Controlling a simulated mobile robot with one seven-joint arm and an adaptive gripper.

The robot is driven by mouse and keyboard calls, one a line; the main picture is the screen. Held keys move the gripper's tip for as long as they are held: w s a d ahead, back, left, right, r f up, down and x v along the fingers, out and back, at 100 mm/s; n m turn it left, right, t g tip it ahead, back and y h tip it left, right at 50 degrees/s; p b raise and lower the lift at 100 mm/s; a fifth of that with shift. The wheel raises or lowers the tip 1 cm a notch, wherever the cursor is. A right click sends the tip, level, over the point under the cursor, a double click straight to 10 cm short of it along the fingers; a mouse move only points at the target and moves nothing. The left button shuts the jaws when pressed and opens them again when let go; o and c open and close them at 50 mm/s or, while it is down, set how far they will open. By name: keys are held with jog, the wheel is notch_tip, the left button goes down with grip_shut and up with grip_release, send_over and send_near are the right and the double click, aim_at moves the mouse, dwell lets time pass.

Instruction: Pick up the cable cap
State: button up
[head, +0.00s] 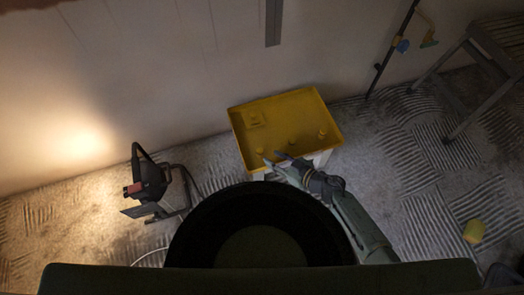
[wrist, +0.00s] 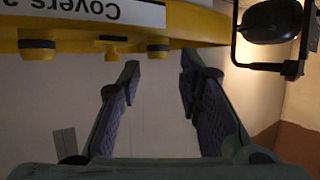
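A yellow tray (head: 275,105) sits on a pale box by the wall in the head view. Several small yellow pieces stand on it: one at the right (head: 322,133), one in the middle (head: 291,141), one near the front left (head: 260,150) and a square one at the back left (head: 253,117). I cannot tell which is the cable cap. My gripper (head: 275,158) is at the tray's front edge. In the wrist view, which is upside down, its fingers (wrist: 160,64) are spread with nothing between them. Yellow-and-dark knobs (wrist: 158,47) show along the tray edge.
A work lamp (head: 150,180) stands on the floor left of the tray and also shows in the wrist view (wrist: 270,22). A step ladder (head: 470,75) is at the right. A yellow object (head: 474,231) lies on the floor at right. A label (wrist: 95,10) reads "Covers".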

aim_at(260, 151)
jog(key=x, duration=0.8)
jog(key=shift+w+f, duration=0.2)
jog(key=shift+w, duration=0.05)
jog(key=shift+c, duration=0.4)
jog(key=c, duration=0.4)
